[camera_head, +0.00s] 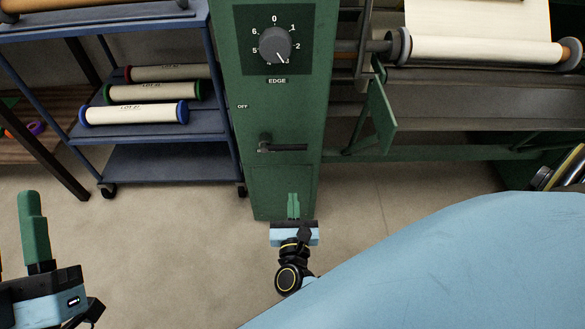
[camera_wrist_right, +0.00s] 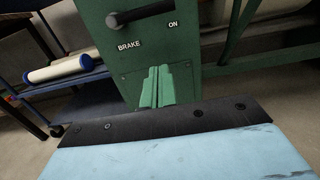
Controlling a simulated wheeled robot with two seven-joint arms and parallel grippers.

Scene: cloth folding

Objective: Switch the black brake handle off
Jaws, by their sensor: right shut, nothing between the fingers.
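The black brake handle (camera_head: 285,147) is on the front of the green machine column, below the dial. It lies about level, its pivot at the left and its grip to the right. In the right wrist view the handle (camera_wrist_right: 145,14) shows at the top, with BRAKE below it and ON by its right end. An OFF label (camera_head: 242,106) is up and left of the pivot. My right gripper (camera_head: 293,205) is shut and empty, below the handle and apart from it; its green fingers (camera_wrist_right: 157,85) are together in the wrist view. My left gripper (camera_head: 34,225) is at the lower left, partly cut off.
A dial (camera_head: 275,45) marked EDGE sits above the handle. A blue shelf cart (camera_head: 150,122) with several rolls stands left of the column. A green bracket (camera_head: 378,118) and rollers are to the right. Bare floor (camera_head: 185,235) lies in front.

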